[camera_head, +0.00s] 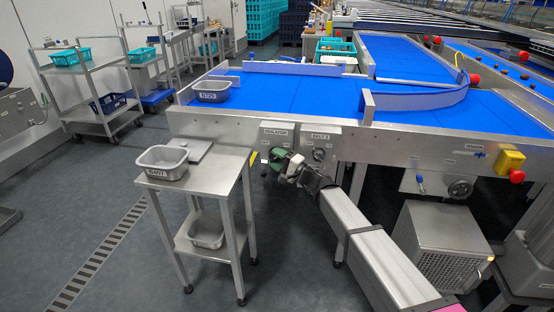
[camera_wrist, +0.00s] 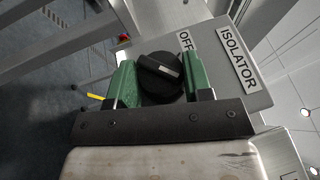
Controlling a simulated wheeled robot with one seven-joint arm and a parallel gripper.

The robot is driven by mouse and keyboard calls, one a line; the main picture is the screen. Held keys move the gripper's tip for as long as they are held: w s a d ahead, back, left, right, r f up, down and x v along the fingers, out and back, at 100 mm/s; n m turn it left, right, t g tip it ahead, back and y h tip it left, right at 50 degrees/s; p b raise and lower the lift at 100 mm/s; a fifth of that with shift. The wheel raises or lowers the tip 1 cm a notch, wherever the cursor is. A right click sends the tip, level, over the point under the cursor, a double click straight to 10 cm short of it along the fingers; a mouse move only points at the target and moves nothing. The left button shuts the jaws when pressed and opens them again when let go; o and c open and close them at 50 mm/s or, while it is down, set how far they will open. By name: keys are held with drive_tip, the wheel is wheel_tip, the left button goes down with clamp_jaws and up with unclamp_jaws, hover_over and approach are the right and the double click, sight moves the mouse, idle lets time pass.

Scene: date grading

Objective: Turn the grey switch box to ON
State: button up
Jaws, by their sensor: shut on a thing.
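The grey switch box (camera_head: 265,134), labelled ISOLATOR, is fixed to the front of the steel conveyor frame. In the wrist view its grey face (camera_wrist: 222,78) carries an ISOLATOR plate and an OFF label beside a round black knob (camera_wrist: 161,85). The knob has a raised bar with a pale mark, slanted in this view. An ON label is not visible. My gripper (camera_head: 284,164) is at the box; in the wrist view its green fingers (camera_wrist: 160,72) are on either side of the knob, shut on it. In the head view the gripper hides the knob.
A second box (camera_head: 322,139), labelled BELT 2, is close on the right. A steel stand (camera_head: 213,178) with a grey tray (camera_head: 148,158) is at the left. A yellow box with a red button (camera_head: 516,176) is on the frame farther right. Open floor lies at front left.

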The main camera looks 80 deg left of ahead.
drive_tip(key=shift+d, duration=0.1)
drive_tip(key=o, duration=0.9)
drive_tip(key=v, duration=1)
drive_tip(key=shift+w+d+f, duration=0.15)
drive_tip(key=shift+w+d, duration=0.05)
drive_tip(key=shift+w, duration=0.05)
drive_tip(key=shift+s, duration=0.1)
